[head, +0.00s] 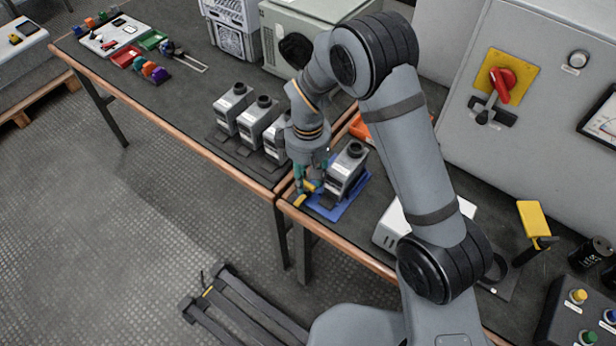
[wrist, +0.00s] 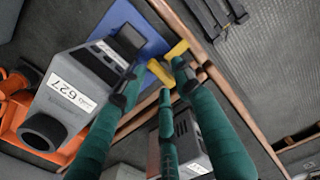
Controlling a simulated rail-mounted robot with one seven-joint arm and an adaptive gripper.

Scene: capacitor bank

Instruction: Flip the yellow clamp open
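The yellow clamp (head: 300,200) is at the front-left corner of a blue plate (head: 345,205), near the table's wooden edge. In the wrist view two yellow parts of the clamp (wrist: 160,72) show close to my fingertips. A grey capacitor unit (head: 347,168) with a black round top stands on the plate; in the wrist view its label (wrist: 75,95) reads 627. My gripper (head: 311,184) is low, just left of the unit and at the clamp. Its green fingers (wrist: 160,84) are spread apart in the wrist view. Contact with the clamp cannot be told.
Several similar grey units (head: 257,122) stand in a row left of my arm. An orange bin (head: 360,127) is behind the unit. A white box (head: 392,228) sits to the right. A grey cabinet with a red switch (head: 502,85) stands at the back right.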

